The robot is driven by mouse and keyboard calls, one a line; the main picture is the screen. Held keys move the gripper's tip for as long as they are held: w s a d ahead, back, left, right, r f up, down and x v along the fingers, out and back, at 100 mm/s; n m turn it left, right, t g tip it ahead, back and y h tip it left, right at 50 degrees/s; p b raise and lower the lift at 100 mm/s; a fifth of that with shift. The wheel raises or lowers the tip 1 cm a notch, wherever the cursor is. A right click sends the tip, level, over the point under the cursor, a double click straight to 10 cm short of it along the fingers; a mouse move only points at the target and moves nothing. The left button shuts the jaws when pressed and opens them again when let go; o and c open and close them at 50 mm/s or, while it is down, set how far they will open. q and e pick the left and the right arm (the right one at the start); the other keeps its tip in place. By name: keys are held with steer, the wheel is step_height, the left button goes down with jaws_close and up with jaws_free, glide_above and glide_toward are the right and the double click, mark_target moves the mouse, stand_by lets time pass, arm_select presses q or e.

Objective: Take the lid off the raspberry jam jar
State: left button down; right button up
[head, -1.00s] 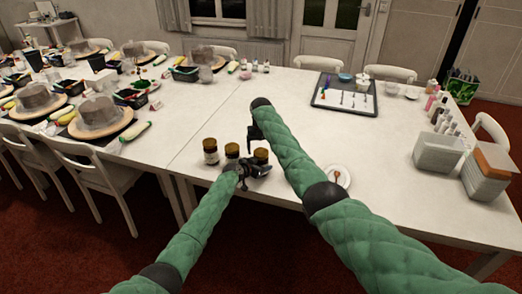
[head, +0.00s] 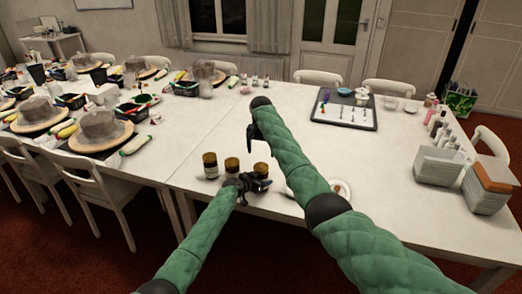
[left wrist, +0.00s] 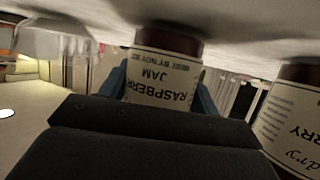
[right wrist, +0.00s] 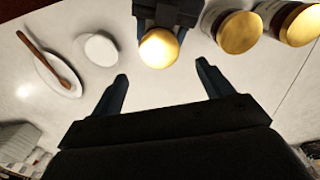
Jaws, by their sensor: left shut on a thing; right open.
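The raspberry jam jar (left wrist: 165,78) is upside down in the left wrist view, its label readable. My left gripper is shut around it; the fingers (left wrist: 163,88) lie on both sides of the glass. In the head view this jar (head: 261,168) stands at the right end of a row of three, beside my left gripper (head: 246,184). Its gold lid (right wrist: 160,48) shows from above in the right wrist view. My right gripper (right wrist: 161,73) is open and empty, with the lid ahead of and between its fingertips. It also shows in the head view (head: 251,136).
Two more gold-lidded jars (right wrist: 236,32) (right wrist: 295,22) stand close beside the held one. A saucer with a wooden spoon (right wrist: 57,76) and a round white thing (right wrist: 97,48) lie on the other side. A dark tray (head: 345,122) stands farther back; the table between is clear.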

mark_target(261, 166)
steer(key=shift+f, duration=4)
steer(key=c, duration=1)
steer(key=shift+n, duration=1.5)
steer(key=o, duration=1.1)
steer(key=shift+c, duration=0.2)
